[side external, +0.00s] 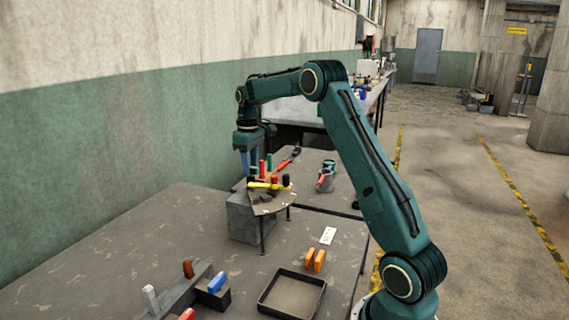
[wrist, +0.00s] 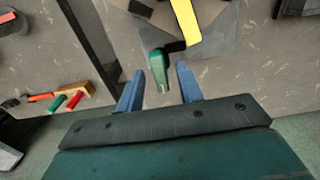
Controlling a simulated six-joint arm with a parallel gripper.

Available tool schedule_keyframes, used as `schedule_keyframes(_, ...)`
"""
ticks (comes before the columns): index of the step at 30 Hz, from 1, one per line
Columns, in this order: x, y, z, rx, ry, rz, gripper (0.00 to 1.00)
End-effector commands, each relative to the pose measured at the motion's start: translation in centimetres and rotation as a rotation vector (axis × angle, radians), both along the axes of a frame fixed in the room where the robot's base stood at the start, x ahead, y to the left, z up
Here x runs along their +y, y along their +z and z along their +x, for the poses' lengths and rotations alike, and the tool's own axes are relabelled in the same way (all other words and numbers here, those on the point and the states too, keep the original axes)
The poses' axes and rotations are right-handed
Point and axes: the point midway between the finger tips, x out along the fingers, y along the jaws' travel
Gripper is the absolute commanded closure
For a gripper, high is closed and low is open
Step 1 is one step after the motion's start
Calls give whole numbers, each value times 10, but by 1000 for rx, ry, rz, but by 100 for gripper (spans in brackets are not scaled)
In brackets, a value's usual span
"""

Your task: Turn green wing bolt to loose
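The green wing bolt (wrist: 158,70) shows in the wrist view as an upright-looking green handle beside a dark fitting at the edge of a grey fixture. My gripper (wrist: 160,72) is open, with one blue finger on each side of the green handle and a visible gap on both sides. In the side external view my gripper (side external: 249,172) points down at the far left of the fan-shaped plate (side external: 268,206). I cannot pick out the wing bolt there. Whether the fingertips are level with the handle is unclear.
A wooden block (wrist: 75,92) with red and green handles stands close by. An empty black tray (side external: 292,293) and orange clips (side external: 315,260) sit nearer the front.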

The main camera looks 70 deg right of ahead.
Motion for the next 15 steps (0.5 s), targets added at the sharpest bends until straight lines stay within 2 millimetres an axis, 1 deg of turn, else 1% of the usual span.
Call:
schedule_keyframes(5, 0, 7, 0, -1, -1, -1, 64)
schedule_keyframes(8, 0, 16, 1, -2, -1, -1, 64)
schedule_keyframes(11, 0, 28, 1, -3, 0, -2, 64)
schedule_keyframes(15, 0, 49, 1, -4, 0, -3, 64)
